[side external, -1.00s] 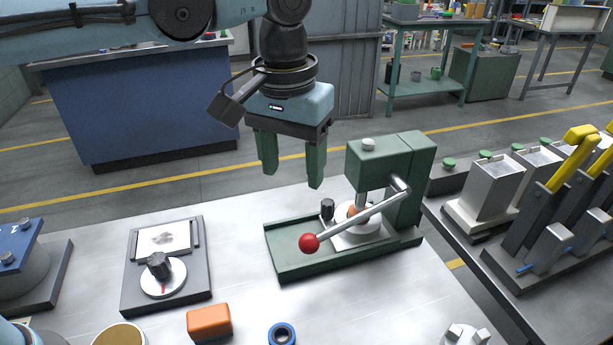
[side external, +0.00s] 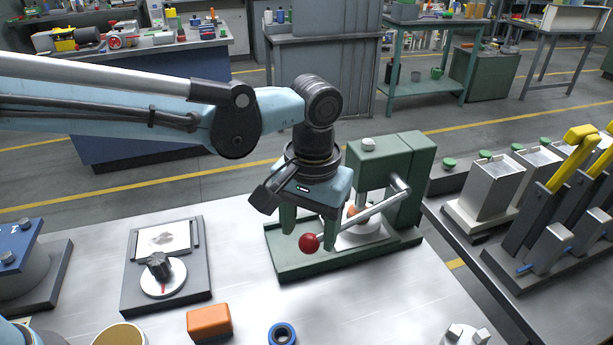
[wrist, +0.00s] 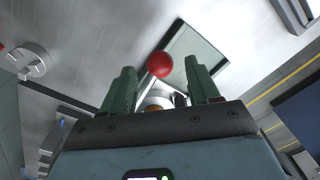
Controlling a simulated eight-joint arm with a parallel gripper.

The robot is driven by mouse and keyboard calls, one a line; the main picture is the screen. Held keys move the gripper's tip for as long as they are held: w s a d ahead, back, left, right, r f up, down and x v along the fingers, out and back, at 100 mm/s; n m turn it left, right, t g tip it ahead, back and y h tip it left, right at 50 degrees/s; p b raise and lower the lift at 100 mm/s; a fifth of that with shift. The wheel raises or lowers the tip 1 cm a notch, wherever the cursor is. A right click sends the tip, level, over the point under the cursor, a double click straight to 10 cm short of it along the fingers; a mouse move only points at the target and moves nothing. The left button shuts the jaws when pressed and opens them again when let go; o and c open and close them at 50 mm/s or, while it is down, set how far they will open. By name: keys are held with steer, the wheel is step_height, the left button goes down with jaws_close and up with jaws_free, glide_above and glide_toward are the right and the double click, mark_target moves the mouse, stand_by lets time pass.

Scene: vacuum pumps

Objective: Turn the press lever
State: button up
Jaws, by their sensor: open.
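The press (side external: 410,185) is a green stand on a green base plate on the table. Its lever (side external: 375,213) is a grey rod sloping down to the left, ending in a red ball knob (side external: 309,243). My gripper (side external: 309,228) is open, its green fingers pointing down close to the knob; the right finger is beside the rod. In the wrist view the red knob (wrist: 160,64) shows between and beyond the two finger tips (wrist: 160,70), with no finger seen shut on it. The gripper hides part of the press base and the small black knob there.
A dial box (side external: 160,275) stands to the left on the table. An orange block (side external: 209,321), a blue ring (side external: 281,334) and a tan cup (side external: 120,334) lie along the front. A bench with yellow-handled levers (side external: 570,165) stands at the right.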

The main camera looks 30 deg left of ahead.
steer(key=shift+f, duration=1.1)
steer(key=shift+w+a, duration=0.1)
steer(key=shift+a, duration=0.1)
jaws_close()
